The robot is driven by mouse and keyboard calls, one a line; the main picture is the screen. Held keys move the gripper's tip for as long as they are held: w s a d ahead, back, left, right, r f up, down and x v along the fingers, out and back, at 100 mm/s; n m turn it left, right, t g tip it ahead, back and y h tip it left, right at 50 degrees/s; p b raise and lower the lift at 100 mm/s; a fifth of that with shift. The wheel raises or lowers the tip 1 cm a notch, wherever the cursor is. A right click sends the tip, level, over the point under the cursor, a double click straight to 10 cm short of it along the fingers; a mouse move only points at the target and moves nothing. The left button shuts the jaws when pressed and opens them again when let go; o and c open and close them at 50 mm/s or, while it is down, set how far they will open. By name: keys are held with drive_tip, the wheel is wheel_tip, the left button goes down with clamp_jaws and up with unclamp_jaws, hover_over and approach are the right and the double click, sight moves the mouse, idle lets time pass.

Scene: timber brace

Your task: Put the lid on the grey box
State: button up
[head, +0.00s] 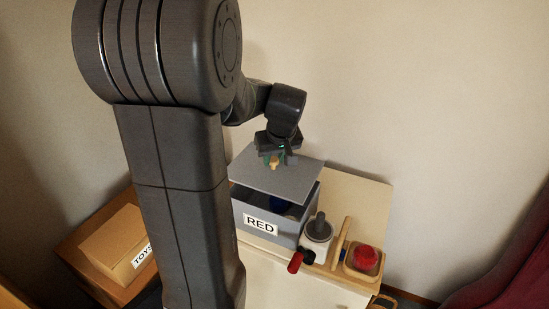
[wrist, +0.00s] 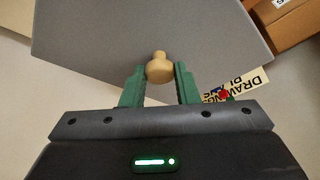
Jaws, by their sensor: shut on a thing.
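The grey lid (head: 279,175) is a flat plate with a wooden knob (head: 275,163). My gripper (head: 273,157) is shut on the knob and holds the lid above the grey box (head: 241,213), which bears a RED label. The lid looks tilted and turned relative to the box, and a dark gap into the box shows below its front edge. In the wrist view, the green fingers (wrist: 160,85) stand on either side of the knob (wrist: 159,68), and the lid (wrist: 150,28) fills the upper part. Most of the box's inside is hidden by the lid; something blue shows in it.
The box stands on a pale table (head: 365,192). To its right are a white grinder-like thing (head: 317,238) with a red handle (head: 295,262) and a wooden tray with a red ball (head: 364,258). A cardboard TOYS box (head: 118,240) stands at left. A red curtain (head: 515,265) hangs at far right.

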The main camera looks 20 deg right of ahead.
sight(275, 171)
drive_tip(key=shift+f+b, duration=2.3)
drive_tip(key=shift+f, duration=0.45)
drive_tip(key=shift+f+b, duration=0.35)
drive_tip(key=shift+f, duration=0.3)
drive_tip(key=o, duration=1.1)
drive_tip(key=shift+r, duration=0.1)
